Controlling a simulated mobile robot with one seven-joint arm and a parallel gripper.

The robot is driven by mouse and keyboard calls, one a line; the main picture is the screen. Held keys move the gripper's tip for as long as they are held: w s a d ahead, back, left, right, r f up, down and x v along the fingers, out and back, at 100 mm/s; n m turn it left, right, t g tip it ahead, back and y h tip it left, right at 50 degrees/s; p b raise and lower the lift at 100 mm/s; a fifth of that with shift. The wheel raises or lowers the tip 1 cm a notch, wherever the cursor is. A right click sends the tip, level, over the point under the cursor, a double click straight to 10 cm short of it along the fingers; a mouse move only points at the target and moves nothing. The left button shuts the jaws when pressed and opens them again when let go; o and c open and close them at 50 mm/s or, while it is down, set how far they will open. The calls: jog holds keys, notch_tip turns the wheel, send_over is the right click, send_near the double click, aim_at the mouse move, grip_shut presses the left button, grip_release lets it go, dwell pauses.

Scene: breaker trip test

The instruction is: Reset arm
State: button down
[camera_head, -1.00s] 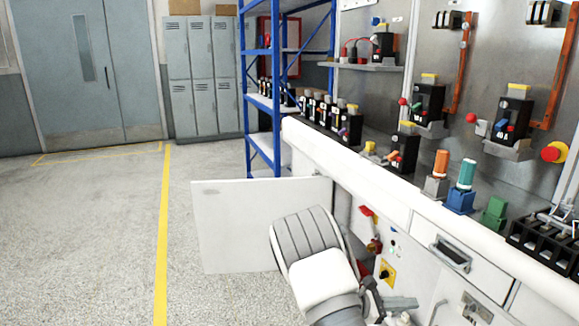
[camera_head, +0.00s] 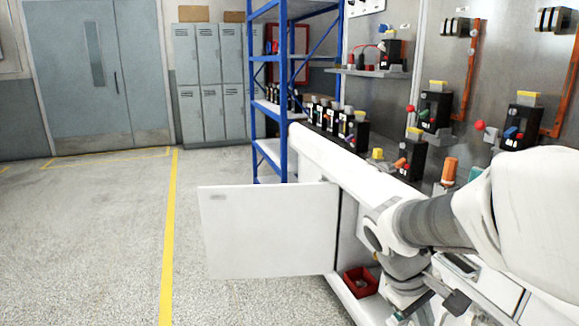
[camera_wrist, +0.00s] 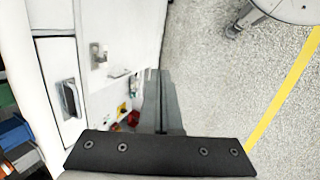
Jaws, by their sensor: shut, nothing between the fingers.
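My arm reaches in from the right side of the head view, and its white links cover the right part of the workbench. My gripper (camera_wrist: 160,85) shows in the wrist view as two dark grey fingers close together, with nothing held. It is beside the white cabinet front (camera_wrist: 85,22), over the grey floor. In the head view the gripper is low in the picture near the bench front, and its fingertips are hard to make out.
An open white cabinet door (camera_head: 268,230) sticks out into the floor space. A red bin (camera_head: 360,283) sits low inside the cabinet. Breakers (camera_head: 412,155) stand along the bench top. A blue rack (camera_head: 255,95) stands behind. The floor at left is clear.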

jog(key=s+a+r+m+t+y, duration=0.45)
jog(key=s+a+r, duration=0.25)
jog(key=s+a, duration=0.2)
notch_tip(320, 180, up, 19)
jog(key=p, duration=1.9)
jog(key=shift+s+t, duration=0.15)
jog(key=shift+t, duration=0.2)
